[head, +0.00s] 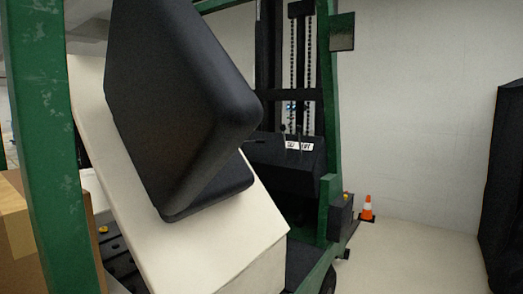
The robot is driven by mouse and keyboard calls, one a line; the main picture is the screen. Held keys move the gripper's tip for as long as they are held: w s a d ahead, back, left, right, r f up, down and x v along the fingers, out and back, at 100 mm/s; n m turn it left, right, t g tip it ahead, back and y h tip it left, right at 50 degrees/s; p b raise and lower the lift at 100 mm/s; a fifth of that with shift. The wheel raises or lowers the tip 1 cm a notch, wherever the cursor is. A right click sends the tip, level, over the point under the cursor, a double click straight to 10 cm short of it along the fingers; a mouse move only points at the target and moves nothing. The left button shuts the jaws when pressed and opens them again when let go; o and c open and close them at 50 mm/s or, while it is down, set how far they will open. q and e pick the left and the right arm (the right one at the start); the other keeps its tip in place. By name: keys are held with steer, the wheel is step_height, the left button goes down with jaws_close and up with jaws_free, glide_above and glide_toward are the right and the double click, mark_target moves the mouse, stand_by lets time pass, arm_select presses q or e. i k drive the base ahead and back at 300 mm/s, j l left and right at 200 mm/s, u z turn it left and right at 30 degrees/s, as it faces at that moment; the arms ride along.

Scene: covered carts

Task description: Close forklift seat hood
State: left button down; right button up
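The forklift's seat hood (190,245) is a cream-white cover, tilted up steeply and leaning to the left. The black seat (175,95) is fixed on it and tilts with it. Under the hood's lower left edge, a dark compartment (118,262) shows, so the hood stands raised. Neither of my grippers is in the head view.
A green forklift post (45,150) stands close on the left, with a cardboard box (22,235) beside it. The dark dashboard (285,160) and mast (300,60) are behind the seat. An orange cone (367,208) and a black covered object (505,180) stand right. Floor between is clear.

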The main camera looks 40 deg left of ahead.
mark_target(162, 120)
steer(key=i+u, duration=0.3)
steer(key=i, duration=1.25)
